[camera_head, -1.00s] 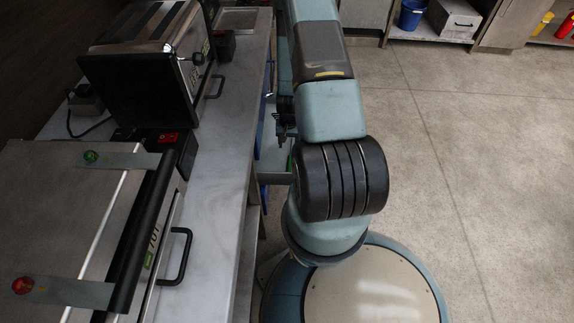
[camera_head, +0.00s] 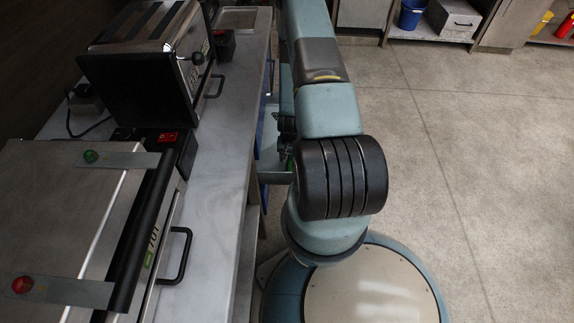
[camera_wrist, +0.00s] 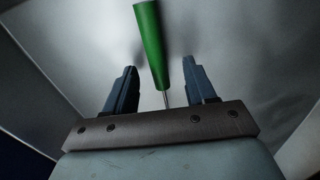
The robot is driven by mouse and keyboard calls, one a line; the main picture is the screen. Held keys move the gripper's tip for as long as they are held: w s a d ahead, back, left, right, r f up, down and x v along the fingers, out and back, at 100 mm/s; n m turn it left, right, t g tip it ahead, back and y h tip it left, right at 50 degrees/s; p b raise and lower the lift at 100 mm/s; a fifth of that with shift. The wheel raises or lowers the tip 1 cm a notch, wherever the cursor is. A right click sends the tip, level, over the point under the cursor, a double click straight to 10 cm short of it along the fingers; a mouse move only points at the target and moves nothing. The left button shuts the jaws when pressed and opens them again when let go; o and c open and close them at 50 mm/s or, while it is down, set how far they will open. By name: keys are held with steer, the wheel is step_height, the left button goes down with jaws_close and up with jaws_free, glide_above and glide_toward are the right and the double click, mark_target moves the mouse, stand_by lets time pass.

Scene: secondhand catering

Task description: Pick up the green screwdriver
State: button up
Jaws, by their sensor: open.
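The green screwdriver (camera_wrist: 151,45) shows in the wrist view, its green handle reaching up to the top edge and its thin metal shaft pointing down toward my gripper. My gripper (camera_wrist: 160,82) is open, with one dark finger on each side of the screwdriver's shaft and lower handle. The fingers look apart from it. The screwdriver lies over a plain grey surface (camera_wrist: 85,50). In the head view my arm hides most of the area around the gripper, and I cannot make out the screwdriver clearly there.
A marble-topped counter (camera_head: 215,190) runs along the left, with a black and steel toaster-like appliance (camera_head: 140,85) and a steel machine with a black handle (camera_head: 181,255) on it. Grey walls edge the surface in the wrist view. Open floor (camera_head: 460,150) lies to the right.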

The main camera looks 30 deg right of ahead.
steer(key=shift+f, duration=0.3)
jaws_close()
stand_by(0.4)
